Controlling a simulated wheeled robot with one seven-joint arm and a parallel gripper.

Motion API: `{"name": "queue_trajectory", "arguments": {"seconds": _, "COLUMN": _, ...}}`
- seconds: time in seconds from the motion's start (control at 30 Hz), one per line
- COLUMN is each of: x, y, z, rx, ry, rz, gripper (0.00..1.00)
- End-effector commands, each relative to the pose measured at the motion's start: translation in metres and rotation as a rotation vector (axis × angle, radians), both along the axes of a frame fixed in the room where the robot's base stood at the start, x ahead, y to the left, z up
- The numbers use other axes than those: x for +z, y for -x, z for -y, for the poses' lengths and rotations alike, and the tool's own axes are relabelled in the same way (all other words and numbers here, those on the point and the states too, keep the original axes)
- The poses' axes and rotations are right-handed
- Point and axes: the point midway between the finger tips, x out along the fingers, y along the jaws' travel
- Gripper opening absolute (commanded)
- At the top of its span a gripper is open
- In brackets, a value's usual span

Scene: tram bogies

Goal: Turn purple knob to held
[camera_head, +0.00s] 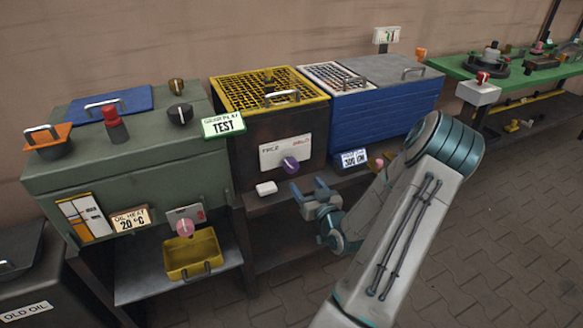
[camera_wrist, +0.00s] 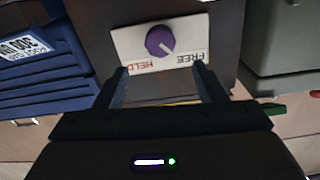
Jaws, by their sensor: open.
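The purple knob (camera_head: 290,164) sits on a white plate (camera_head: 272,153) on the front of the dark box with the yellow grid top. In the wrist view the purple knob (camera_wrist: 159,40) shows upside down between the words HELD and FREE. Its white pointer line slants toward FREE. My gripper (camera_head: 309,186) is in front of the box, to the lower right of the knob in the head view. In the wrist view my gripper (camera_wrist: 161,69) is open and empty, its fingers spread to either side of the knob's line and apart from it.
A small white block (camera_head: 266,188) lies on the ledge below the plate. A blue box (camera_head: 385,112) with a tag stands to the right. A green cabinet (camera_head: 130,170) with a pink knob (camera_head: 185,227) and a yellow bin (camera_head: 191,254) below stands to the left.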

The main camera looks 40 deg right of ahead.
Motion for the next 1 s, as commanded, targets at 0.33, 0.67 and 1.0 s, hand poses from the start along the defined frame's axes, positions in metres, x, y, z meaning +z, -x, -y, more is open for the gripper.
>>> {"name": "queue_trajectory", "arguments": {"seconds": 0.33, "x": 0.0, "y": -0.073, "z": 0.017, "rx": 0.002, "ry": 0.0, "rz": 0.0, "gripper": 0.64}}
{"name": "queue_trajectory", "arguments": {"seconds": 0.67, "x": 0.0, "y": -0.109, "z": 0.026, "rx": 0.0, "ry": 0.0, "rz": -0.001, "gripper": 0.64}}
{"name": "queue_trajectory", "arguments": {"seconds": 1.0, "x": 0.0, "y": -0.112, "z": 0.027, "rx": 0.0, "ry": 0.0, "rz": -0.002, "gripper": 0.58}}
